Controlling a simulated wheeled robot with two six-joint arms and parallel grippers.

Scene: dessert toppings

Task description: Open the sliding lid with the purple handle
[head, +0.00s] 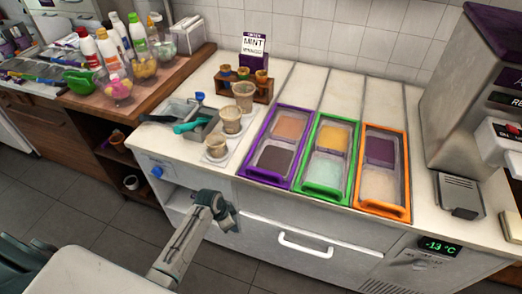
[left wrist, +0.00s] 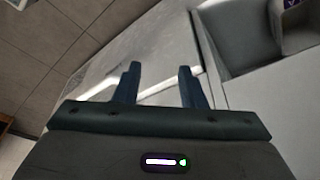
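The lid with the purple handle (head: 264,182) is the leftmost of three framed lids set in the white counter. Its clear panel lies over two wells, an orange-brown one behind and a dark brown one in front, and it looks closed. The purple handle bar is at its front edge. My left gripper (head: 227,209) is in front of the counter, left of and below the handle, not touching it. In the left wrist view my left gripper (left wrist: 158,86) has its two fingers apart with nothing held between them. My right gripper is not in view.
A green-framed lid (head: 322,192) and an orange-framed lid (head: 384,209) sit to the right. Cups (head: 230,120) and a grey tray (head: 200,131) stand left of the purple lid. A white drawer handle (head: 305,245) juts from the front below. A machine stands at right.

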